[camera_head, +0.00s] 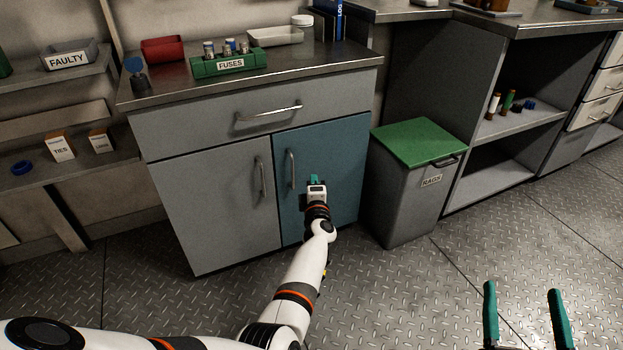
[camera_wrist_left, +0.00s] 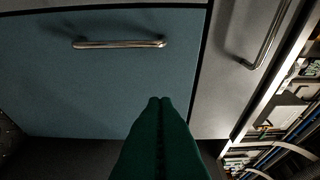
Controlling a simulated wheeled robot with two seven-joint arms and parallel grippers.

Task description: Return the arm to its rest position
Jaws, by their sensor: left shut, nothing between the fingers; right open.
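My left arm (camera_head: 300,280) reaches in from the lower left toward the cabinet. My left gripper (camera_head: 314,181) is in front of the blue cabinet door (camera_head: 345,170), right of its vertical handle (camera_head: 291,170). In the left wrist view the green fingers (camera_wrist_left: 160,103) are together with nothing between them, and they look apart from the handle (camera_wrist_left: 120,44). The blue door looks shut. My right gripper (camera_head: 525,312) shows at the lower right, its two green fingers spread wide and empty over the floor.
The grey door (camera_head: 215,195) and drawer (camera_head: 250,112) look shut. A bin with a green lid (camera_head: 420,142) stands right of the cabinet. A green FUSES holder (camera_head: 230,66) and trays sit on the counter. The floor (camera_head: 440,270) in front is clear.

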